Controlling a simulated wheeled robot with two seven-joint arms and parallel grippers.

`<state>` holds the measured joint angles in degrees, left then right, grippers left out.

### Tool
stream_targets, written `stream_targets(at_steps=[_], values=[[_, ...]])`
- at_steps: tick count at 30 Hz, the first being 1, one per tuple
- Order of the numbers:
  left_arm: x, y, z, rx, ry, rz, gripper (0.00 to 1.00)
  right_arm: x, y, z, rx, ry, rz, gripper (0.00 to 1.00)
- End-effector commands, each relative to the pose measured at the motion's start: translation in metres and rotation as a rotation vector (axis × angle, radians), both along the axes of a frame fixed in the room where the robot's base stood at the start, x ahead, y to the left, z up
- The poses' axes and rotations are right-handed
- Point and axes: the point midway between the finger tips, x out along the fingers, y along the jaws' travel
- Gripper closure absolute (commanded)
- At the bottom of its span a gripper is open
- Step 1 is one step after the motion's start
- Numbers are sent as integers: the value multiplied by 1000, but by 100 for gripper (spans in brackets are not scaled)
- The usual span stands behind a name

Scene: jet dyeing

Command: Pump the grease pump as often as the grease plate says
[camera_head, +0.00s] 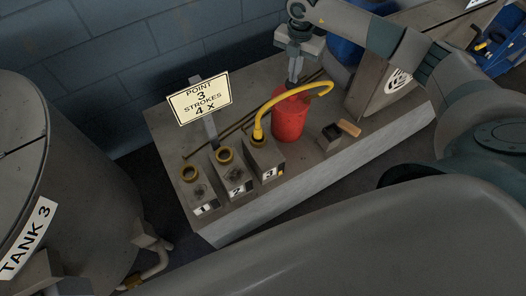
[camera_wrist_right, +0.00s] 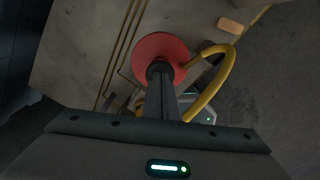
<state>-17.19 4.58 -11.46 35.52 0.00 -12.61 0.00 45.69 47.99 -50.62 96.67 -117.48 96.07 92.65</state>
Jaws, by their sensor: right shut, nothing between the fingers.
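The grease plate (camera_head: 200,97) is a yellow-edged sign on a post, reading "POINT 3 STROKES 4 X". The red grease pump (camera_head: 290,116) stands upright on the grey plinth. Its yellow hose (camera_head: 263,108) arches over to the block marked 3 (camera_head: 265,158). My right gripper (camera_head: 292,82) is shut and points down at the pump's top; whether it touches the top is unclear. In the right wrist view the closed fingers (camera_wrist_right: 161,72) overlap the red pump (camera_wrist_right: 157,43), with the hose (camera_wrist_right: 226,75) to their right. My left gripper is out of view.
Blocks marked 1 (camera_head: 198,190) and 2 (camera_head: 231,174) stand left of block 3. A small dark box (camera_head: 331,137) and a tan piece (camera_head: 350,128) lie right of the pump. Tank 3 (camera_head: 75,150) stands at the left, and a block wall (camera_head: 130,50) behind.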

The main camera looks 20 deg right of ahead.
Motion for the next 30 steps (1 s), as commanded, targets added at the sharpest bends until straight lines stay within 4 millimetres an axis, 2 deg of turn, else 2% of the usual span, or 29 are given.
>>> stream_targets(at_steps=[4, 14, 30], values=[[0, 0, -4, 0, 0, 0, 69, -1, 1, -8, 1, 4, 1, 100], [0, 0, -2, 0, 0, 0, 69, -2, 1, -5, 0, 5, 2, 100], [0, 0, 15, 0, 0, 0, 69, -1, 1, 21, 1, 4, 1, 100]])
